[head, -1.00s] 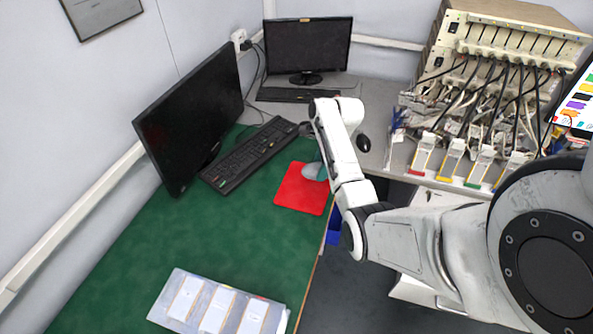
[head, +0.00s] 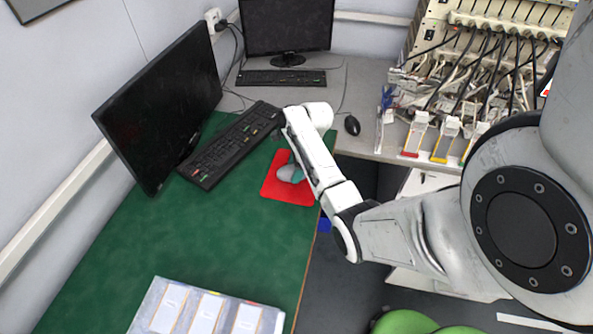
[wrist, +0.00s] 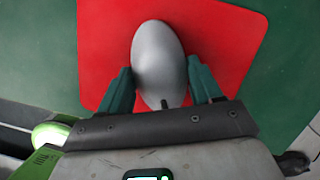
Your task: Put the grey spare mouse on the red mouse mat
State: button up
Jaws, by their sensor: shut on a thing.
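The grey spare mouse (wrist: 159,60) is an oval shape over the red mouse mat (wrist: 105,35) in the wrist view. My gripper (wrist: 160,75) has one teal finger on each side of the mouse and is shut on it. In the head view the grey mouse (head: 287,173) shows over the middle of the red mat (head: 279,192), partly hidden by my arm. The mat lies flat on the green bench top. I cannot tell whether the mouse touches the mat.
A black keyboard (head: 228,147) and a monitor (head: 160,105) stand to the left of the mat. A black mouse (head: 352,125) lies on the grey table behind. A tray (head: 148,305) with white pouch cells lies at the front. Green bench (head: 215,235) between is clear.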

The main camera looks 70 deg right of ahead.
jog(key=o, duration=1.1)
